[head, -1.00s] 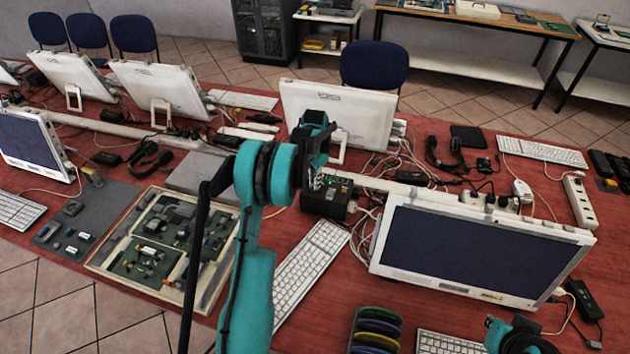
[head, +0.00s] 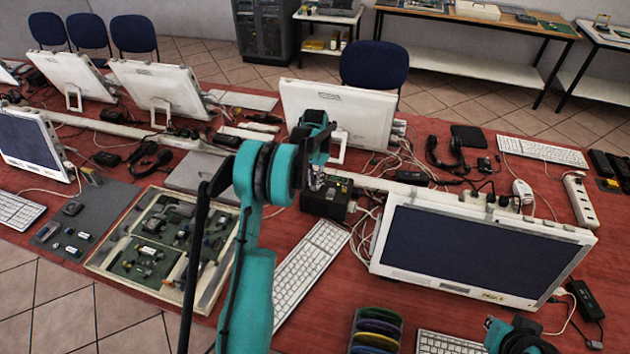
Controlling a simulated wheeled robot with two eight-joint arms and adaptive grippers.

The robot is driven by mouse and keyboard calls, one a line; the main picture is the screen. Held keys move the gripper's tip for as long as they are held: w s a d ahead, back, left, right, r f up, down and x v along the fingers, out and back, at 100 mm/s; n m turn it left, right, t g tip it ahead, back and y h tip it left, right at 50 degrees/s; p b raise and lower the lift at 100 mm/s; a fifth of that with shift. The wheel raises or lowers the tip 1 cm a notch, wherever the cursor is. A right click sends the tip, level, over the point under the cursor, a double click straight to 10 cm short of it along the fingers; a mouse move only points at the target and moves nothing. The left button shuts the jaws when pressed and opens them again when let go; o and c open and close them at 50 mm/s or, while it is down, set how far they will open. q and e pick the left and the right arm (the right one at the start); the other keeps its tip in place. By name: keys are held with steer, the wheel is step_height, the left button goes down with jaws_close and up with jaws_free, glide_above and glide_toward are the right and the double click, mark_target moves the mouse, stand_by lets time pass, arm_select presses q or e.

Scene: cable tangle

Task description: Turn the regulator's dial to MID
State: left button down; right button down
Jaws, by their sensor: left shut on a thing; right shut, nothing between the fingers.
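The regulator looks to be the small black box (head: 328,204) on the red table, between the white keyboard and the back monitor. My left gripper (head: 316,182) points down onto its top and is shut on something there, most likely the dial. The fingers and wrist hide the dial, so its setting and markings cannot be read. My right gripper (head: 491,324) shows only in part at the bottom right edge, shut and empty, well away from the box.
A large monitor (head: 480,250) stands right of the box, with tangled cables (head: 372,205) between them. A keyboard (head: 311,265) lies in front. A tray of circuit boards (head: 97,262) is at left. A rack of coloured discs (head: 376,332) stands at the front.

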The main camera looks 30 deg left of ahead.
arm_select(q)
steer(key=shift+n, duration=1.1)
steer(key=c, duration=1.6)
jaws_free()
steer(key=shift+o, duration=0.2)
step_height(320, 180, up, 12)
